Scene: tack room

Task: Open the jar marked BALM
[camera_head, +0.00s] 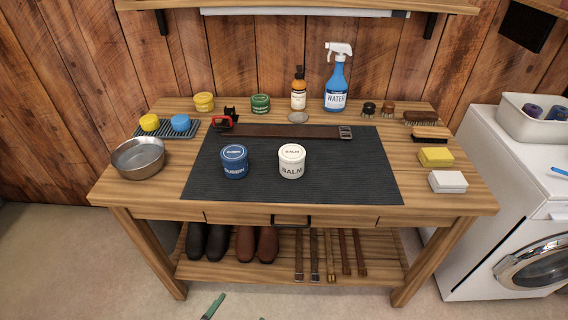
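A brown strap (290,131) lies behind the jars. A steel bowl (138,157) stands left, a WATER spray bottle (336,85) behind, a white box (447,181) right. The mat's front is clear. A green piece (212,306), unclear, shows at the bottom edge.

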